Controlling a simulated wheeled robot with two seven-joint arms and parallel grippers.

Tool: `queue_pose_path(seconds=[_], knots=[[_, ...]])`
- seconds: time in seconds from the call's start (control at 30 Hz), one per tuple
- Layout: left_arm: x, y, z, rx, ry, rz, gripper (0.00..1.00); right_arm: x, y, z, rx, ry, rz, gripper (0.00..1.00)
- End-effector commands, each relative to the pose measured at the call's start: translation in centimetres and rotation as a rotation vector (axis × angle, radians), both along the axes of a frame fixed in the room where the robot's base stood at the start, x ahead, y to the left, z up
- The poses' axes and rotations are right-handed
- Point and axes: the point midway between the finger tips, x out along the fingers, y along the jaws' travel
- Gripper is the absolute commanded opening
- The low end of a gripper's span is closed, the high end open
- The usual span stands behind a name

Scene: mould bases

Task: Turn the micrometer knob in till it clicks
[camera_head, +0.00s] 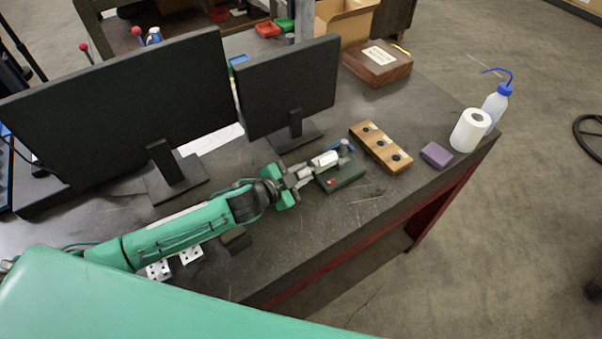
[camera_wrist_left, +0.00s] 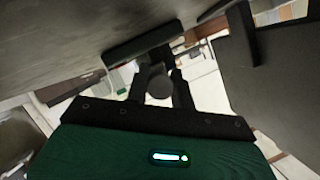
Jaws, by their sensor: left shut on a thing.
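The micrometer (camera_head: 326,159) has a pale body and some blue on it. It is held at a dark green block stand (camera_head: 343,177) on the bench. My left gripper (camera_head: 304,172) reaches in from the left and is shut on the micrometer's knob end. In the left wrist view the round grey end of the knob (camera_wrist_left: 160,87) sits between the two dark fingers of my gripper (camera_wrist_left: 160,93). The knob's markings are too small to read. My right gripper is not in view.
A wooden block with round dark inserts (camera_head: 382,148) lies right of the stand. Beyond are a purple block (camera_head: 436,154), a paper roll (camera_head: 470,130) and a wash bottle (camera_head: 496,103). Two monitors (camera_head: 130,115) (camera_head: 289,85) stand behind my arm. The bench front is mostly clear.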

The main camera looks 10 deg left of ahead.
Motion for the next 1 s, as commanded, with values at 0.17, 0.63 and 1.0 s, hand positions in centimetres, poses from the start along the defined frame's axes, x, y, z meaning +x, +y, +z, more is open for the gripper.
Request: queue_pose_path(seconds=[0.17,0.63,1.0], knots=[[0.1,0.0,0.1,-0.002,-0.002,-0.001,0.01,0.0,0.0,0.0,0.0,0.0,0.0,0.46],[-0.1,0.0,0.0,-0.001,0.001,-0.001,0.46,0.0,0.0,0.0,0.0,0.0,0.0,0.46],[-4.2,2.6,1.2,0.0,0.001,-0.002,0.46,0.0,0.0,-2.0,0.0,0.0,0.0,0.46]])
